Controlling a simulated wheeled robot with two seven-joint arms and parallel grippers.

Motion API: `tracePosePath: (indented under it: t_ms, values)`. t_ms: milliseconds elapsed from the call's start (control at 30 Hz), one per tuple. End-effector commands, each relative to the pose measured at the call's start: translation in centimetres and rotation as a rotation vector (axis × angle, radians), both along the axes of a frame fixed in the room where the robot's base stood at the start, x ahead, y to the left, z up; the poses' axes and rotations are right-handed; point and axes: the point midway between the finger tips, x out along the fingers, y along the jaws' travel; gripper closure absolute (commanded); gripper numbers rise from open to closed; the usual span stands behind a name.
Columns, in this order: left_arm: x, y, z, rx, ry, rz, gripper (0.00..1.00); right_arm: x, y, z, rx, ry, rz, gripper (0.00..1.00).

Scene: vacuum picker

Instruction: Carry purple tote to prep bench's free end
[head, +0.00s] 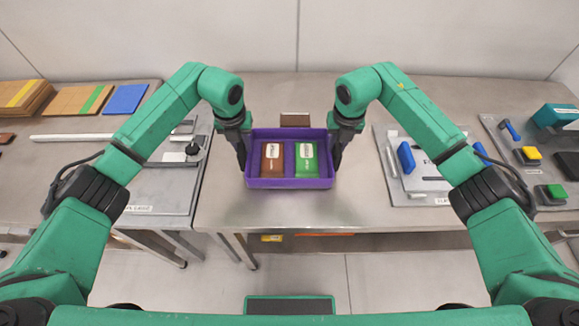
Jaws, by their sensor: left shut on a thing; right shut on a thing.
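The purple tote (290,184) is in the middle of the head view, at or just above the steel bench (290,210); I cannot tell if it touches. A brown pack (272,160) and a green pack (306,160) lie side by side in it. My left gripper (242,160) is shut on the tote's left wall. My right gripper (337,158) is shut on its right wall. The fingertips are partly hidden against the tote walls.
A small brown block (295,119) sits behind the tote. A grey plate with a blue-handled fixture (406,158) is to the right, with yellow (528,155) and green (552,193) buttons beyond. Another plate (165,200) is left. Bare bench lies in front of the tote.

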Motion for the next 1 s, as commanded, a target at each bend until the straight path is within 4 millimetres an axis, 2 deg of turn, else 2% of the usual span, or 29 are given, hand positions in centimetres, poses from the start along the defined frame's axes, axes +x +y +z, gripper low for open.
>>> tracePosePath:
  t_ms: [33, 100, 467, 567, 800, 900, 1000]
  values:
    - [0.0, 0.1, -0.4, 0.002, 0.0, 0.001, 0.68, 0.0, -0.1, -0.3, -0.001, -0.001, -0.001, 0.68]
    - [0.0, 0.1, -0.2, 0.002, 0.001, 0.001, 0.45, 0.0, -0.1, -0.1, -0.001, 0.0, -0.001, 0.45]
    - [0.0, 0.0, 0.4, 0.001, -0.001, 0.0, 0.45, 0.0, 0.0, -0.1, 0.0, 0.0, 0.0, 0.45]
    - [-0.2, 0.0, 2.0, 0.0, -0.004, -0.001, 0.45, 0.0, 0.0, -0.1, 0.0, 0.0, 0.0, 0.45]
    - [-1.1, 0.0, 8.4, 0.002, -0.005, 0.001, 0.45, 0.0, 0.0, -0.1, 0.0, 0.0, 0.0, 0.45]
    - [-1.5, 0.0, 10.4, 0.002, -0.004, 0.0, 0.45, 0.0, 0.0, -0.1, 0.0, 0.0, 0.0, 0.45]
    - [-1.7, 0.0, 11.5, 0.001, -0.001, 0.0, 0.45, 0.0, 0.0, -0.1, 0.0, 0.0, 0.0, 0.45]
